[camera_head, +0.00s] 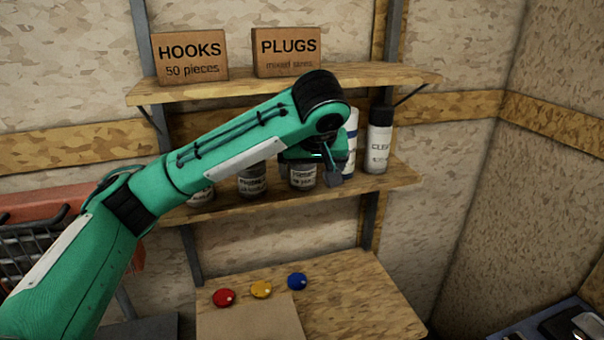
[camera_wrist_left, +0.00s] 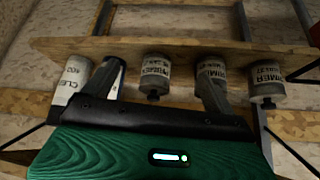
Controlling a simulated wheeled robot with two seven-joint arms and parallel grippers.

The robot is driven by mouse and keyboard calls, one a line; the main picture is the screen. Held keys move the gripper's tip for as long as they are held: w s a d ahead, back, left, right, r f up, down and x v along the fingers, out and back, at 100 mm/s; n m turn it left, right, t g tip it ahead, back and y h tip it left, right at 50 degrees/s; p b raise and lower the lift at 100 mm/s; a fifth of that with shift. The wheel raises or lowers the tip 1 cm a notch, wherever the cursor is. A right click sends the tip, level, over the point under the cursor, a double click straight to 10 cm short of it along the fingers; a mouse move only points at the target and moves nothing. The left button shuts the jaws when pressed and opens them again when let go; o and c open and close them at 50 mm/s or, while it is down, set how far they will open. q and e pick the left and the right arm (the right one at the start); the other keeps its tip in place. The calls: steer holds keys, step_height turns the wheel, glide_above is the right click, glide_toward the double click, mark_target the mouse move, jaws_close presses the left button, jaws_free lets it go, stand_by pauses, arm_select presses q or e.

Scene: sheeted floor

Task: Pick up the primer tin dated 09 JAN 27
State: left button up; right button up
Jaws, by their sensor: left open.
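Three primer tins with pale labels and dark lower parts or lids stand on the lower shelf: a left tin (camera_head: 200,195), a middle tin (camera_head: 252,181) and a right tin (camera_head: 303,177). Their dates are too small to read surely. My left gripper (camera_head: 319,172) is open in front of the right tin, partly hidden by my wrist. In the left wrist view, which is turned over, a primer tin (camera_wrist_left: 155,70) shows between the two fingers, apparently the right tin; I cannot tell contact. Two other primer tins (camera_wrist_left: 211,74) (camera_wrist_left: 266,80) show beyond. My right gripper is not in view.
A white tube (camera_head: 352,135) and a CLEAR can (camera_head: 379,145) stand right of the tins. The upper shelf (camera_head: 380,76) holds a HOOKS box (camera_head: 190,57) and a PLUGS box (camera_head: 287,51). Red, yellow and blue buttons (camera_head: 297,281) sit below on the bench (camera_head: 350,300).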

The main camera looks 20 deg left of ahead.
arm_select(q)
steer(key=p, duration=0.3)
glide_above(302, 170)
steer(key=shift+w+p, duration=0.25)
steer(key=shift+p, duration=0.3)
steer(key=p+x, duration=0.1)
steer(key=x, duration=0.2)
steer(key=shift+w+f+p, duration=0.1)
steer(key=shift+f+p, duration=0.15)
steer(key=shift+p, duration=0.15)
steer(key=shift+w+a+f, duration=0.1)
steer(key=shift+w+f, duration=0.05)
steer(key=shift+f, duration=0.2)
steer(key=shift+c, duration=0.3)
steer(key=c, duration=1.1)
steer(key=shift+r, duration=0.1)
jaws_close()
